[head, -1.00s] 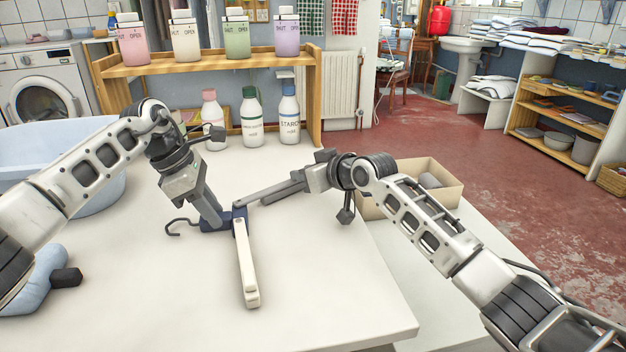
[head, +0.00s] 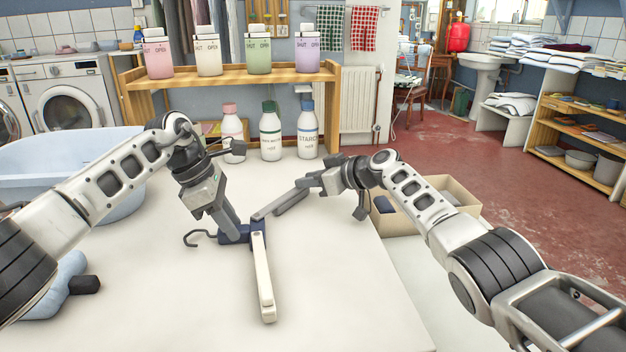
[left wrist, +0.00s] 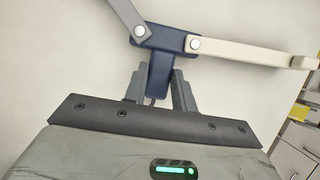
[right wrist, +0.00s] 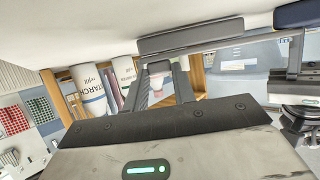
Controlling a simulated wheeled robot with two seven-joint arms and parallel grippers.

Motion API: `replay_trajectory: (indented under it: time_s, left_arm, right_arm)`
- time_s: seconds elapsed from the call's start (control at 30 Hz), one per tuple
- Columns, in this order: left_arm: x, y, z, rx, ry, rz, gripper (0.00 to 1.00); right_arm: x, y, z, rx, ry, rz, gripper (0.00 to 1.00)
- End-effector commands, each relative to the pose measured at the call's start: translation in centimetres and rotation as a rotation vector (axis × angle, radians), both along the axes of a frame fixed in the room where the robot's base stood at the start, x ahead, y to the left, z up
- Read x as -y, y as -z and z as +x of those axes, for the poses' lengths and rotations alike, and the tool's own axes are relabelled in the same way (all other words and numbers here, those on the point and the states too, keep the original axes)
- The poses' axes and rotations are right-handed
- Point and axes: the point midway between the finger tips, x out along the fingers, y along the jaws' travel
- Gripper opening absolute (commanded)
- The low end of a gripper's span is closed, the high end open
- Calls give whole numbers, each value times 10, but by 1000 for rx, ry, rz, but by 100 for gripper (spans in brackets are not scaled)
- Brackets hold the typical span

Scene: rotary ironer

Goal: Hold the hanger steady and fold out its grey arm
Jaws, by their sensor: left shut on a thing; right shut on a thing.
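The hanger lies over the white table, with a navy hub (head: 233,236), a dark hook (head: 195,239) to its left, a cream arm (head: 263,280) pointing toward me and a grey arm (head: 268,207) slanting away to the right. My left gripper (head: 229,222) is shut on the hub's stem, which also shows between its fingers in the left wrist view (left wrist: 158,78). My right gripper (head: 298,196) is shut on the grey arm, seen across its fingertips in the right wrist view (right wrist: 220,36). The fingers partly hide the arm's outer part.
Behind the hanger stand several bottles (head: 270,135) below a wooden shelf (head: 235,80). A blue tub (head: 60,155) is at the left, near a light-blue object (head: 62,285). A cardboard box (head: 460,208) stands to the right beyond the table edge.

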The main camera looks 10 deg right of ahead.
Motion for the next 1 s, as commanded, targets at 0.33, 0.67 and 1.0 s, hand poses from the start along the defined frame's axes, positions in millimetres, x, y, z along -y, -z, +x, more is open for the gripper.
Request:
replay_trajectory:
  time_s: [0.33, 0.67, 1.0]
  left_arm:
    - [-5, 3, 0, -8, -8, 11, 0]
    - [-3, 3, 0, -6, -5, 9, 0]
    - [-2, 2, 0, -5, -3, 6, 0]
  right_arm:
    - [3, -1, 1, 5, 3, -3, 0]
    - [0, 0, 0, 1, -2, -1, 49]
    - [9, -4, -7, 3, -3, 0, 49]
